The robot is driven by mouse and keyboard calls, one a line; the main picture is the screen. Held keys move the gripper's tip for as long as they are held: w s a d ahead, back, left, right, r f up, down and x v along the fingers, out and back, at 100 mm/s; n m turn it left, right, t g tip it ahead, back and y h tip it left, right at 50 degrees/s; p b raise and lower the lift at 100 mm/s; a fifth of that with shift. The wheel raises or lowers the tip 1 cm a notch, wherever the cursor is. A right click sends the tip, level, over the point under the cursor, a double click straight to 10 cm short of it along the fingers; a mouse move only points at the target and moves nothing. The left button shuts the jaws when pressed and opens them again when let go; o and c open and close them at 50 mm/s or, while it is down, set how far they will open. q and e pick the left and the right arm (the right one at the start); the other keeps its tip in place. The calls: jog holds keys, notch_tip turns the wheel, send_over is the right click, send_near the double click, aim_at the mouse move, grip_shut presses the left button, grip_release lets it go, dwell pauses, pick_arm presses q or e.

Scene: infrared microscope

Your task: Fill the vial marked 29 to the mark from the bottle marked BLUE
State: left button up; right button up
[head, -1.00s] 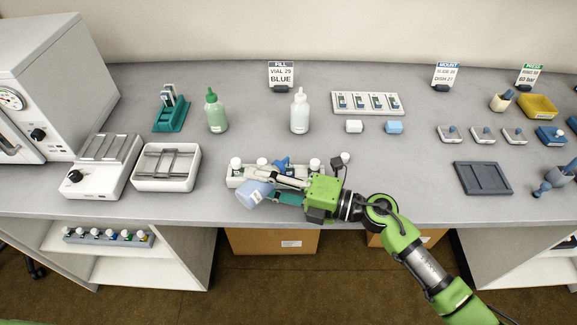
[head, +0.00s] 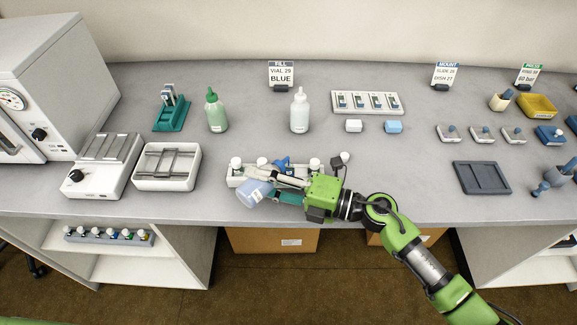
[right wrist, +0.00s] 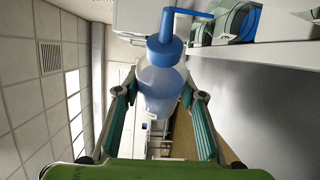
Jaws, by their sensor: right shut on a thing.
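My right gripper (head: 281,189) is shut on a translucent pale-blue bottle (head: 255,193) with a blue cap and a bent spout. The bottle is strongly tilted over the front of a white vial rack (head: 232,181). In the right wrist view, the bottle (right wrist: 160,90) sits between both fingers, with its blue cap (right wrist: 165,52) and spout upward in the picture. White-capped vials (head: 236,163) stand in the rack. My gripper and the bottle hide part of the rack, and I cannot read vial numbers, a fill mark or the liquid level. My left gripper is out of view.
A sign (head: 281,75) reads FILL, VIAL 29, BLUE. A green bottle (head: 216,112) and a whitish bottle (head: 299,111) stand behind the rack. A white tray (head: 146,182) lies to the left. The counter right of my gripper is clear up to a dark tray (head: 483,178).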

aim_at(275, 165)
jog(key=shift+r+p, duration=0.2)
jog(key=shift+p, duration=0.6)
dwell(2.0)
jog(key=n+p, duration=0.1)
jog(key=n+h+p, duration=0.1)
jog(key=p, duration=0.1)
jog(key=r+n+p, duration=0.1)
jog(key=shift+w+d+n+h, duration=0.3)
jog(key=shift+w+h, duration=0.05)
jog(key=shift+h, duration=0.05)
jog(key=shift+f+n+p, duration=0.15)
jog(key=shift+n+p, duration=0.15)
jog(key=shift+p, duration=0.1)
jog(key=shift+w+f, duration=0.1)
jog(key=shift+f, duration=0.1)
jog(key=shift+w+d+r+p, duration=0.1)
jog(key=shift+d+r+p, duration=0.05)
jog(key=shift+r+p, duration=0.15)
jog(key=r+n+p, duration=0.1)
jog(key=p, duration=0.1)
jog(key=w+d+n+h+p, duration=0.1)
jog(key=p, duration=0.2)
jog(key=w+r+n+t+h+p, duration=0.1)
jog(key=n+p, duration=0.1)
jog(key=shift+w+d+r+p, duration=0.1)
jog(key=shift+d+r+p, duration=0.25)
jog(key=shift+d+p, duration=0.05)
jog(key=shift+f+n, duration=0.1)
jog(key=shift+n, duration=0.2)
